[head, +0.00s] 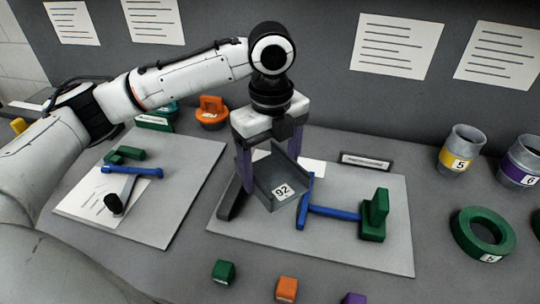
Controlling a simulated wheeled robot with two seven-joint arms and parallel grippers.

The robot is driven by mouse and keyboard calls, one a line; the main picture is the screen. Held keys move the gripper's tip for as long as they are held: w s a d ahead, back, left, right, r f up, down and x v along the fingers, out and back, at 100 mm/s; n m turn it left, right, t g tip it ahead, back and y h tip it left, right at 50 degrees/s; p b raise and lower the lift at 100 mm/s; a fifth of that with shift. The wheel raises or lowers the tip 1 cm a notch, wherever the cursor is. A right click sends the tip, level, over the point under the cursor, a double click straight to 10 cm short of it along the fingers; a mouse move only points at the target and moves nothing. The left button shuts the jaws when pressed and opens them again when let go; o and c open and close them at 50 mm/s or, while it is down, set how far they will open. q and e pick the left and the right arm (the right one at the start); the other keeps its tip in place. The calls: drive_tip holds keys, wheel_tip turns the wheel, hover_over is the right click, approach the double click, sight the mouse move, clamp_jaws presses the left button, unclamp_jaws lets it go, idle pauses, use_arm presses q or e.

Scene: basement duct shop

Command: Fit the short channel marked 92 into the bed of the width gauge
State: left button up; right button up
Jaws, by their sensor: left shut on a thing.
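The short grey channel (272,183) carries a white label reading 92 on its near end. My left gripper (270,165) comes down from above and is shut on the channel, a purple finger on each side. The channel is tilted in the picture, over the left half of the right-hand grey board. The width gauge (335,213) appears to be the blue T-shaped bar with a green block at its right end. A dark grey piece (232,202) shows left of the channel. The gripper and channel hide the bed, so I cannot tell whether the channel touches it. My right gripper is not in view.
The right board (345,252) has bare room in front. The left board (172,215) holds a sheet, a blue-and-green piece and a black-knobbed tool. Small green (223,272), orange (287,289) and purple blocks lie in front. Labelled cups and a green ring (466,240) stand right.

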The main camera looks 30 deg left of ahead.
sight(271, 175)
use_arm(q)
drive_tip(key=m, duration=0.6)
drive_tip(key=shift+w+a+r+p, duration=0.2)
drive_tip(key=shift+w+r+p, duration=0.05)
drive_tip(key=shift+r+p, duration=0.15)
drive_tip(key=m, duration=0.4)
drive_tip(key=shift+w+a, duration=0.15)
drive_tip(key=shift+f, duration=2.8)
drive_tip(key=shift+w+f, duration=0.1)
drive_tip(key=shift+f, duration=0.1)
drive_tip(key=shift+f, duration=1.95)
